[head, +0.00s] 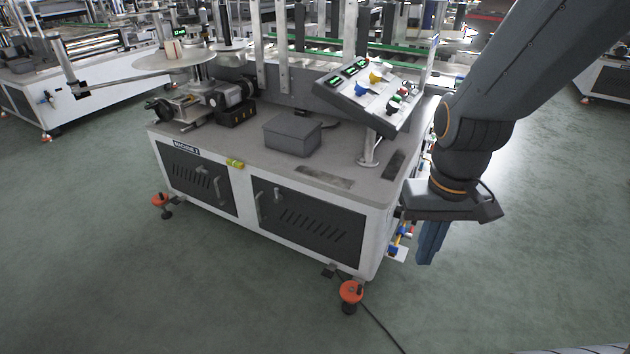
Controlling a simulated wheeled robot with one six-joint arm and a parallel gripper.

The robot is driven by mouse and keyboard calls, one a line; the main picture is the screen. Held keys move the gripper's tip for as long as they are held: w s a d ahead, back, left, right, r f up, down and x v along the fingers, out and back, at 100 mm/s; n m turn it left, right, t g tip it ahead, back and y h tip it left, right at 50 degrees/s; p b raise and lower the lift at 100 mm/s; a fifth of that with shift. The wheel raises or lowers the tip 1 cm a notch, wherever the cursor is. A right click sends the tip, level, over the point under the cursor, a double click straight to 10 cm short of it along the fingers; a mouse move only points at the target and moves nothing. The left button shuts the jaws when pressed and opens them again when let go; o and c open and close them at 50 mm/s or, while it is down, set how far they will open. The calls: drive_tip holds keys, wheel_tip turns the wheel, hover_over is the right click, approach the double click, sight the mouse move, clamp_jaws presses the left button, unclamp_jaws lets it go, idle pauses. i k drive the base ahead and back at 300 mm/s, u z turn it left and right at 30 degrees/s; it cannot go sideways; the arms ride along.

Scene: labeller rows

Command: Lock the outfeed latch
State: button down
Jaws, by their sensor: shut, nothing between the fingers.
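My gripper (428,258) points down beside the right end of the labelling machine (380,232). Its blue fingers are shut together with nothing between them. They hang over the floor, apart from the small blue, red and white fittings (400,240) on the machine's end face. These fittings are partly hidden by my gripper and too small to make out. I cannot pick out the outfeed latch; the right end face is seen edge-on and mostly hidden behind my arm.
The machine top carries a tilted control panel (368,92), a grey box (292,134) and a reel disc (174,60). Orange feet (351,292) stick out at floor level, with a black cable (382,328) nearby. Green floor (520,290) is clear to the right.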

sight(278, 198)
drive_tip(key=u, duration=0.15)
drive_tip(key=i, duration=1.05)
drive_tip(key=u, duration=0.7)
